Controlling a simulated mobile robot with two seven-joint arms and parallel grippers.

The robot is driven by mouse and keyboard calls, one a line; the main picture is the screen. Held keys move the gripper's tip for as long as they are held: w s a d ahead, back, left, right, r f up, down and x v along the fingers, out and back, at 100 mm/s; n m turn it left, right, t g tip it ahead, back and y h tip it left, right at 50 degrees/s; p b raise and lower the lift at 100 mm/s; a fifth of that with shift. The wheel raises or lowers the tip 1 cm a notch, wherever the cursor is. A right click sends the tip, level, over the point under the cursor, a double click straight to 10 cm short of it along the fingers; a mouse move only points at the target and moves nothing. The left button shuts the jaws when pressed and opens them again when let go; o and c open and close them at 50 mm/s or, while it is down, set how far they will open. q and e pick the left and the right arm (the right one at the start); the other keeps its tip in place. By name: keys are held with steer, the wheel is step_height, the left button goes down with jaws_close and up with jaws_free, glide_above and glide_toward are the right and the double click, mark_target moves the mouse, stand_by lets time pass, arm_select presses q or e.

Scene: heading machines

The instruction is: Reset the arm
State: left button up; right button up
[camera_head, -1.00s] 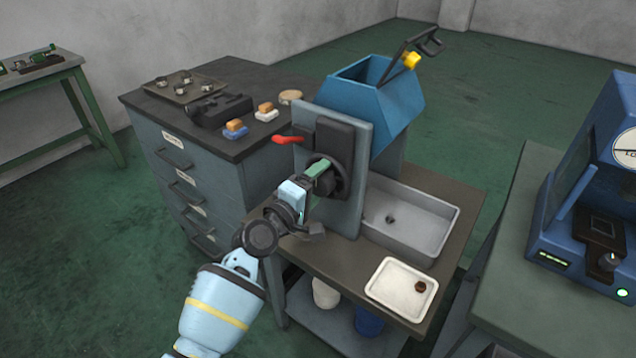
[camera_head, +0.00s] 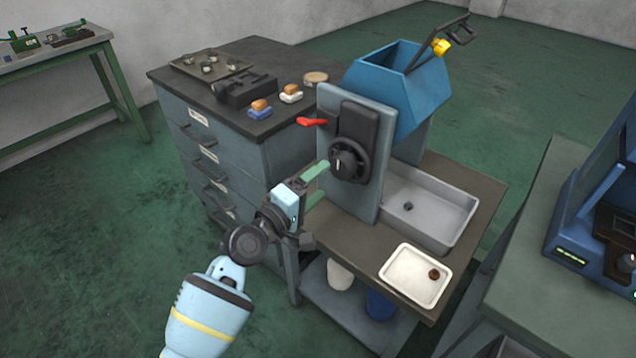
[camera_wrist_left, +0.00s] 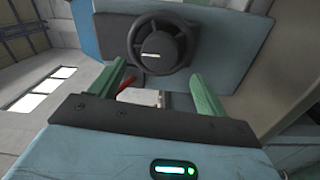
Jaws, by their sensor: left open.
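My left arm comes in from the lower left in the head view. My left gripper (camera_head: 318,186) has green fingers spread apart and is empty. It stands in front of and to the left of the black round knob (camera_head: 350,160) on the blue-grey machine's upright panel (camera_head: 365,205), apart from it. In the left wrist view the two green fingers (camera_wrist_left: 165,85) are wide apart, with the knob (camera_wrist_left: 160,42) beyond them and nothing between them. A red lever (camera_head: 312,122) sticks out to the left of the panel. My right gripper is not in view.
A grey cabinet (camera_head: 235,150) with a vise and brushes on top stands left of the machine. A metal basin (camera_head: 440,215) and white tray (camera_head: 415,275) with a small brown part sit on the bench at right. A blue machine (camera_head: 590,225) stands far right.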

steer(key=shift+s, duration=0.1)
arm_select(q)
steer(key=s+a+f+m+g+y+p, duration=0.15)
steer(key=s+a+f, duration=0.25)
steer(key=s+f, duration=0.4)
steer(key=s+a+f+m+g+y+p, duration=0.1)
steer(key=s+a+f+m+y, duration=0.2)
steer(key=s+f, duration=0.6)
steer(key=s+a+f+m+g+y+p, duration=0.1)
steer(key=s+a+f+m+y, duration=0.1)
steer(key=s, duration=1)
steer(key=s+a+f+m+g+y+p, duration=0.1)
steer(key=s+a+f+m, duration=0.3)
steer(key=s, duration=0.9)
steer(key=shift+a+f+m+g+y, duration=0.3)
steer(key=shift+a+g+y, duration=0.35)
steer(key=shift+a, duration=0.55)
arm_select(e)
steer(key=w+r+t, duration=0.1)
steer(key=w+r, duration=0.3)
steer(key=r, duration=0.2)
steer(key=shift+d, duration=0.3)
arm_select(q)
steer(key=shift+r, duration=0.1)
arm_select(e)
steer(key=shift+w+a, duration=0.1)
arm_select(q)
steer(key=shift+c, duration=0.5)
